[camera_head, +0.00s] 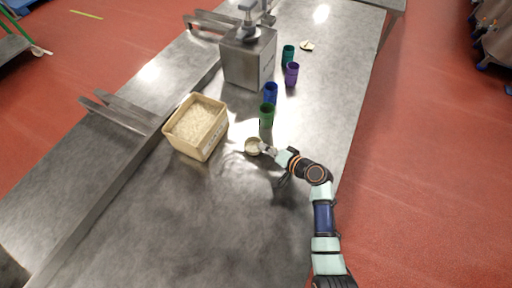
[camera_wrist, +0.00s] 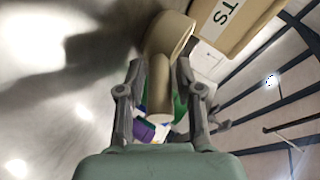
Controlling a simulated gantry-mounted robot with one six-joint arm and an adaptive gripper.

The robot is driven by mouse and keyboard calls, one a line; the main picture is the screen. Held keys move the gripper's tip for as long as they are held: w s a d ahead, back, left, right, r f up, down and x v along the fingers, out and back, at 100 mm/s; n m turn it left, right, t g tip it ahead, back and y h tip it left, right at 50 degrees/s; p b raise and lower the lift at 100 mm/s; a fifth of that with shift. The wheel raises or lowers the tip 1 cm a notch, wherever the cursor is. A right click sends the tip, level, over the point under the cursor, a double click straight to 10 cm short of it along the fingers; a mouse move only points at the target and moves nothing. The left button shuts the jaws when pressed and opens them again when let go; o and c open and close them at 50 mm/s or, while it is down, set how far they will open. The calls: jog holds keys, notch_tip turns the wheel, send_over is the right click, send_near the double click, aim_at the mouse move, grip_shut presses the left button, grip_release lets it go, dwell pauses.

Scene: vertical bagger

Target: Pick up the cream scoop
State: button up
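The cream scoop (camera_head: 253,146) is on or just above the steel table, right of the cream tub, with its handle toward my gripper (camera_head: 269,150). I cannot tell whether it touches the table. In the wrist view the scoop's round bowl (camera_wrist: 168,34) lies beyond my fingertips, and its thick handle runs back between the fingers. My gripper (camera_wrist: 161,72) is partly closed, and its two fingers lie close against the sides of the handle, so it looks shut on the scoop. The exact contact faces are hidden.
The cream tub (camera_head: 181,143) of pale contents stands left of the scoop. Green (camera_head: 267,116), blue (camera_head: 270,93) and purple (camera_head: 292,74) cups stand behind it. A steel machine (camera_head: 249,58) is farther back. The near table is clear.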

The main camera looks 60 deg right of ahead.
grip_shut()
dwell(0.3)
notch_tip(320, 180, up, 20)
jog(key=p, duration=0.4)
